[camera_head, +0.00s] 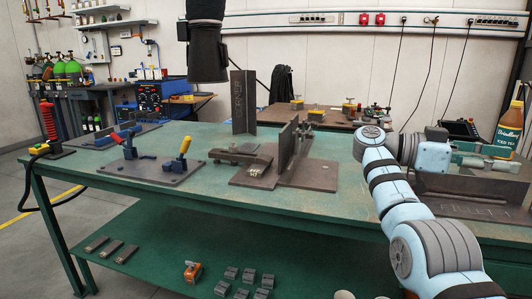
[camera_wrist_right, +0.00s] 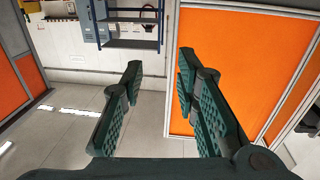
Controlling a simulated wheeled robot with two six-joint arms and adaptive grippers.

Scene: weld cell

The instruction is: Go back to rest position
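My right arm comes in from the lower right of the head view, over the right end of the green table (camera_head: 330,203). Its teal gripper (camera_head: 497,165) points to the right, above the dark angle plate marked FILLET (camera_head: 475,208). In the right wrist view the two padded fingers (camera_wrist_right: 165,105) are spread wide with nothing between them. That camera faces the floor, a wall and orange panels. My left gripper does not show in either view.
A fixture plate with blue and yellow clamps (camera_head: 150,170), an upright dark plate (camera_head: 243,100) and a steel fixture (camera_head: 290,165) stand on the table. A dark hood (camera_head: 207,52) hangs above. Orange panels (camera_wrist_right: 220,65) flank the wrist view.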

